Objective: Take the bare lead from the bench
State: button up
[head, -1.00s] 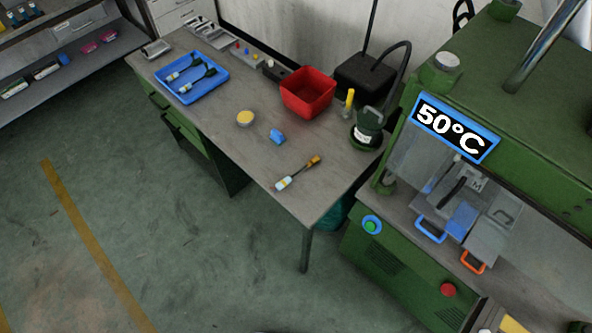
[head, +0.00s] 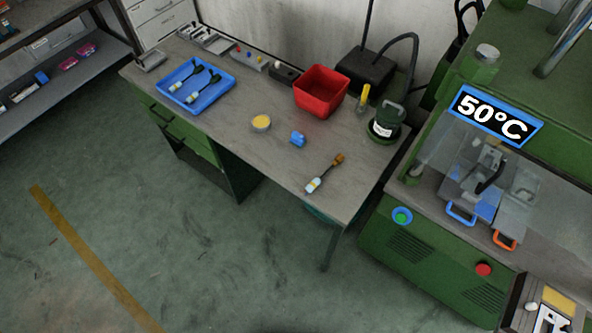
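A short piece with a white and blue end, a thin dark middle and a brown tip (head: 323,174) lies on the front right part of the grey bench (head: 232,124). It looks like the bare lead, though it is small in view. Two similar pieces with black ends (head: 204,76) lie in a blue tray (head: 228,84) at the bench's left. My gripper is not in view.
A green press (head: 440,240) with a 50°C sign stands at right. The floor in front is clear.

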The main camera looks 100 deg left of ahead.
aim_at(316, 183)
jog(key=k, duration=1.5)
jog(key=u, duration=1.4)
